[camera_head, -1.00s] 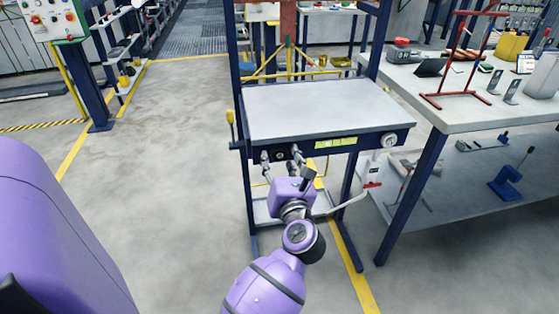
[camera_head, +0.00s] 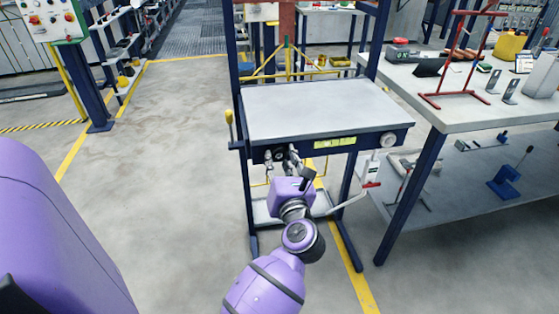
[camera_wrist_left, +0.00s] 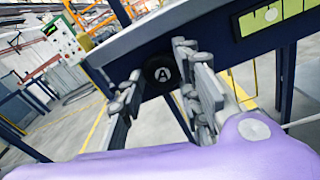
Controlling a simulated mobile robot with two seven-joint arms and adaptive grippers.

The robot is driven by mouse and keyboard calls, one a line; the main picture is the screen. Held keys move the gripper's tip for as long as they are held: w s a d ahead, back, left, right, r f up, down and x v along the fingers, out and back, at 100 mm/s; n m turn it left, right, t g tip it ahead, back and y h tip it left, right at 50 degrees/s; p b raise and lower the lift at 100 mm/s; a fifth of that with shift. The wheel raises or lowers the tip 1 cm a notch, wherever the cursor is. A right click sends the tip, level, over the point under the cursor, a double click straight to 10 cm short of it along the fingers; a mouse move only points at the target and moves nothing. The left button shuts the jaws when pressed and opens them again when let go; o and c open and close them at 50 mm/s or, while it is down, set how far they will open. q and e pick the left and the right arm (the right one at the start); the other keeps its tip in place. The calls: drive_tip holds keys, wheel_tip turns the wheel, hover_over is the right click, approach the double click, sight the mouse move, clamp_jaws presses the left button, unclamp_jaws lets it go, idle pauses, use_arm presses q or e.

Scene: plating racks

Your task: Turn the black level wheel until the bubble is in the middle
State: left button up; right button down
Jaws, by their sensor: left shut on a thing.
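The black level wheel (camera_wrist_left: 160,70), marked with a white "A", is on the dark blue front rail of the grey-topped table. My left gripper (camera_wrist_left: 162,92) has one finger on each side of it and is shut on it. In the head view, the wheel (camera_head: 279,155) shows beside the fingers of my left gripper (camera_head: 284,158). The yellow-green level vial (camera_head: 335,142) is set in the rail right of the wheel. My right gripper is not seen.
The table's top (camera_head: 318,108) is bare. A pale round knob (camera_head: 388,140) is at the rail's right end. A yellow-handled lever (camera_head: 229,118) stands at the left. A workbench (camera_head: 455,117) stands close on the right.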

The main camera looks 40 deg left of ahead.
use_arm(q)
drive_tip(key=shift+s+a, duration=0.15)
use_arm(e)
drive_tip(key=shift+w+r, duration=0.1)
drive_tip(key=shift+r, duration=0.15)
use_arm(q)
drive_tip(key=shift+r+m+p, duration=0.1)
drive_tip(key=shift+m+p, duration=0.6)
drive_tip(key=shift+p, duration=0.45)
drive_tip(key=m+p, duration=0.1)
drive_tip(key=p, duration=0.1)
drive_tip(key=m+p, duration=0.4)
drive_tip(key=shift+r+p, duration=0.25)
drive_tip(key=shift+p, duration=0.05)
drive_tip(key=m+p, duration=0.4)
drive_tip(key=shift+r+m, duration=0.1)
drive_tip(key=shift+m, duration=0.2)
drive_tip(key=m+p, duration=0.2)
drive_tip(key=m, duration=0.1)
drive_tip(key=shift+m, duration=0.3)
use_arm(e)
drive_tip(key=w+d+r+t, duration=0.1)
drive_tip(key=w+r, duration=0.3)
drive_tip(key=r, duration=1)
use_arm(q)
drive_tip(key=shift+p, duration=0.3)
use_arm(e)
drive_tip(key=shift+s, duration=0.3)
